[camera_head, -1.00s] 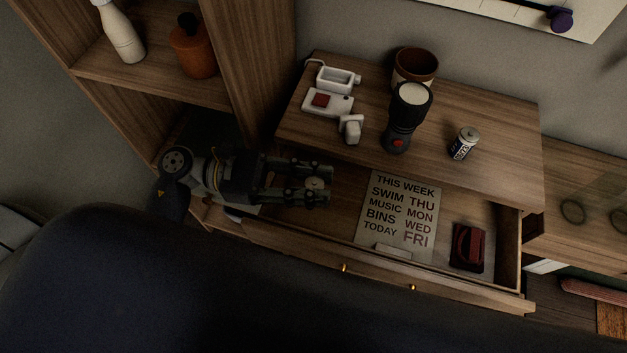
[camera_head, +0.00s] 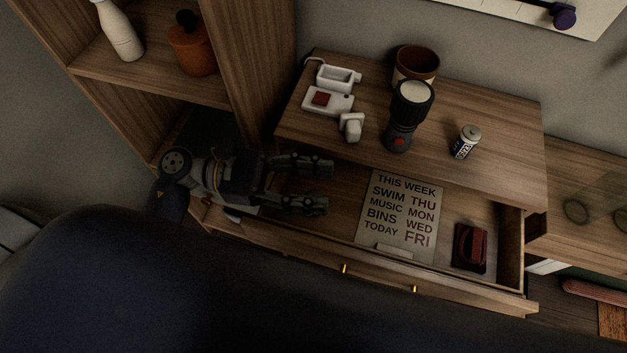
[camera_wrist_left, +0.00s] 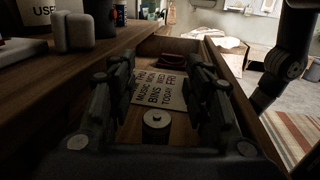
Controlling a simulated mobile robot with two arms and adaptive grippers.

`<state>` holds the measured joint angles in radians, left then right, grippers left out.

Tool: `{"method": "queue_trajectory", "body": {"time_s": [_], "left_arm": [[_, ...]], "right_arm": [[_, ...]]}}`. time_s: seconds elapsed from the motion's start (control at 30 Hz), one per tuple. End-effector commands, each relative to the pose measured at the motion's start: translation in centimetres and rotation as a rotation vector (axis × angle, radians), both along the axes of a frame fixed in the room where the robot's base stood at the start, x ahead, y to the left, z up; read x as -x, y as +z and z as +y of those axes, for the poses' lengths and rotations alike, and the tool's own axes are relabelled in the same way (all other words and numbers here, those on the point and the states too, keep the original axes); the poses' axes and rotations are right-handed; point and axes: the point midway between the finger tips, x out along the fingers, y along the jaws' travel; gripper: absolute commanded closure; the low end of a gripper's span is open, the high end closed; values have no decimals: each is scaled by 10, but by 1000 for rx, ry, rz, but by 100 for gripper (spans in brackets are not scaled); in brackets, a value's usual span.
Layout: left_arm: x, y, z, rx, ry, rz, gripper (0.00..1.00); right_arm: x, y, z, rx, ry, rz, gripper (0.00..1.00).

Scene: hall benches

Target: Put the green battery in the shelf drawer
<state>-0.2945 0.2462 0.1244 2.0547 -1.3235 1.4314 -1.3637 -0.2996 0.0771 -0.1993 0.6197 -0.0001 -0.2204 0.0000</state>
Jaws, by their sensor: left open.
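My left gripper (camera_head: 318,186) is open, with its fingers spread inside the open shelf drawer (camera_head: 520,250), at the drawer's left end. In the left wrist view, a dark cylinder with a pale metal end, which looks like a battery (camera_wrist_left: 155,127), is in the drawer between the open fingers (camera_wrist_left: 160,100), apart from both. Its colour is too dark to confirm as green. In the head view I cannot make it out. Another battery (camera_head: 465,142), with a dark and white label, stands on the unit's top. My right gripper is not in view.
The drawer also holds a printed card (camera_head: 400,215) and a dark red object (camera_head: 470,247). On the top (camera_head: 500,115) stand a flashlight (camera_head: 403,120), a brown pot (camera_head: 415,66) and white devices (camera_head: 328,101). A tall shelf side (camera_head: 250,60) rises at left.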

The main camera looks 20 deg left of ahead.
Motion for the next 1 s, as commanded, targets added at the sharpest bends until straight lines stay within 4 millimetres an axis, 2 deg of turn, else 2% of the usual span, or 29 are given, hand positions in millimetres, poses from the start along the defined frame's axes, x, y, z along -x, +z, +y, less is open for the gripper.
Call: {"method": "queue_trajectory", "body": {"time_s": [0.1,0.17,0.2,0.23,0.4,0.53,0.7,1.0], "left_arm": [[0,13,0,2,2,1,54],[0,15,2,0,2,1,54],[1,5,14,-6,2,1,54],[2,5,20,-7,1,1,54],[7,6,52,-4,0,1,54],[9,8,67,-2,0,0,54],[10,10,74,0,0,-1,54],[10,10,75,0,0,-1,54]], "right_arm": [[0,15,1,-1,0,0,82],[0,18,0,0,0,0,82],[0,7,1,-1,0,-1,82],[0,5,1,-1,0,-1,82],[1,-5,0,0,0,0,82],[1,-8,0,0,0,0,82],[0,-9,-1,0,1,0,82],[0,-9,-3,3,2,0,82]]}}
